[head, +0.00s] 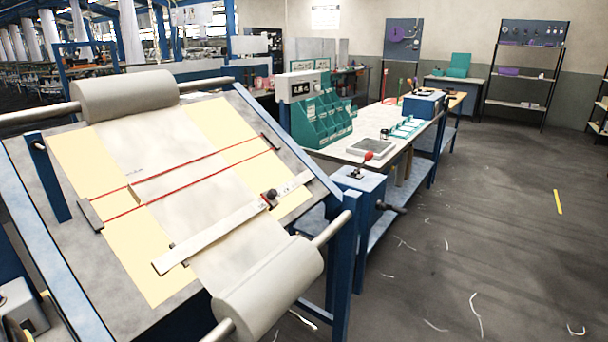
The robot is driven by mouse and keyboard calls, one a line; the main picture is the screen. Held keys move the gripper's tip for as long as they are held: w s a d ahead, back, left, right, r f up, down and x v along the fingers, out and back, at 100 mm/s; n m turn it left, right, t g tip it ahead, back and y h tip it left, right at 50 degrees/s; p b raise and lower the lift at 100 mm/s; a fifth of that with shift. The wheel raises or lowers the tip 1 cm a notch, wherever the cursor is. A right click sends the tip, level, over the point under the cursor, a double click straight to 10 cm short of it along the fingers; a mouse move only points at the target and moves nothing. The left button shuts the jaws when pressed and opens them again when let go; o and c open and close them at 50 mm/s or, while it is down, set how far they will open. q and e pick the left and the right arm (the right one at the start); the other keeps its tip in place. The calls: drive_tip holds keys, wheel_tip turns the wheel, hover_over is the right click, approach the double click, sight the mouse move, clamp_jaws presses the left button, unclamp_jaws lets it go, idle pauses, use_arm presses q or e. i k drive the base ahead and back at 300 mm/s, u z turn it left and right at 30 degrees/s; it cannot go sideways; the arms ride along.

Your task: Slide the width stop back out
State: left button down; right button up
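A sloped inspection table carries a pale fabric web between two rollers. A long flat metal bar (215,237) lies aslant across the lower part of the web. At its upper right end is a small slider with a black knob (271,194) and a red mark, which looks like the width stop. Two red lines (190,170) cross the web above the bar, with short dark end pieces. Neither of my grippers shows in the head view.
The upper roller (125,95) and lower roller (268,288) bound the web. A blue stand with a red-knobbed lever (368,157) is right of the table. A workbench with a teal bin rack (320,118) stands behind. The floor at right is mostly open, with scattered thread scraps.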

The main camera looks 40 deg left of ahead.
sight(268, 196)
drive_tip(key=i, duration=1)
drive_tip(key=u, duration=2.15)
